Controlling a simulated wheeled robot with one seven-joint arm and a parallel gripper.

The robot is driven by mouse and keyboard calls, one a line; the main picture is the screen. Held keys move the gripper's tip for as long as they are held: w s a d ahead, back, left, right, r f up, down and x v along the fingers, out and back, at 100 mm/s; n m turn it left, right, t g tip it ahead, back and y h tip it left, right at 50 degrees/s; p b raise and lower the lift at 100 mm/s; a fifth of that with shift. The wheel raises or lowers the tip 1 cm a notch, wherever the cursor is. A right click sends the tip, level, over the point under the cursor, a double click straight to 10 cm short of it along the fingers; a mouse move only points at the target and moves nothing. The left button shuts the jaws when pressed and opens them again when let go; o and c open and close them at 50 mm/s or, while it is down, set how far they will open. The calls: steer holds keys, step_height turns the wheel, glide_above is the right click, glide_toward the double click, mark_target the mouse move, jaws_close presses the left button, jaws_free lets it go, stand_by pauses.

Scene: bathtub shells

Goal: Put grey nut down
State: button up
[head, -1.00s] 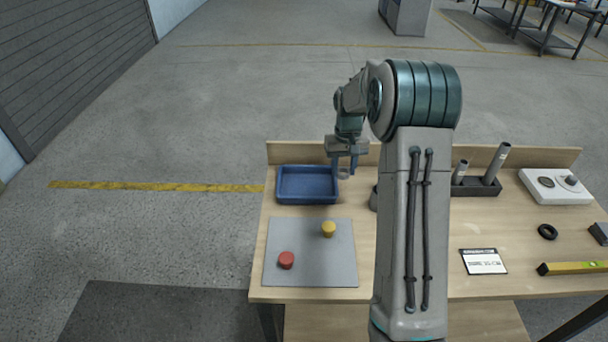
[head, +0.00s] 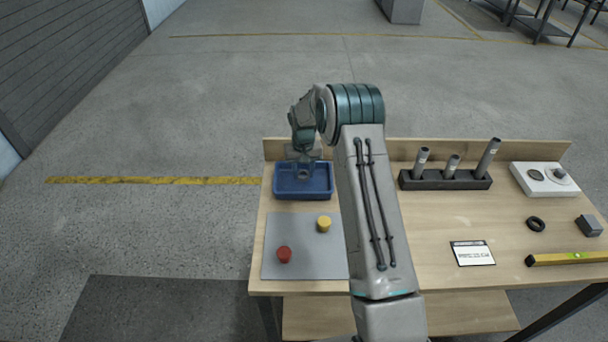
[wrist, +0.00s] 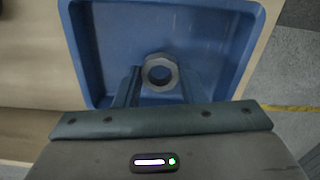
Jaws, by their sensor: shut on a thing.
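The grey nut (wrist: 160,73) is a ring with a round hole, held between the fingers of my gripper (wrist: 160,86) in the wrist view. Behind it is the floor of the blue tray (wrist: 88,48). In the head view my gripper (head: 304,172) is over the blue tray (head: 324,194) at the back left of the workbench. The nut shows only as a small grey ring there. I cannot tell how high it is above the tray floor. No other object shows in the tray.
A grey mat (head: 290,266) in front of the tray bears a red piece (head: 284,254) and a yellow piece (head: 324,224). To the right are a dark holder with tubes (head: 440,181), a white box (head: 533,181), a black ring (head: 536,223) and a yellow level (head: 570,258).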

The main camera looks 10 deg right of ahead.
steer(key=shift+f, duration=1.45)
steer(key=o, duration=1.1)
steer(key=shift+c, duration=0.2)
steer(key=s+r+b, duration=0.1)
steer(key=s+r, duration=0.2)
steer(key=r, duration=0.7)
steer(key=s+r+b, duration=0.1)
steer(key=s+r, duration=0.2)
steer(key=r, duration=0.8)
steer(key=s+r+t, duration=0.2)
steer(key=s+r, duration=0.4)
steer(key=s, duration=0.5)
steer(key=s+t, duration=0.1)
steer(key=s, duration=2.1)
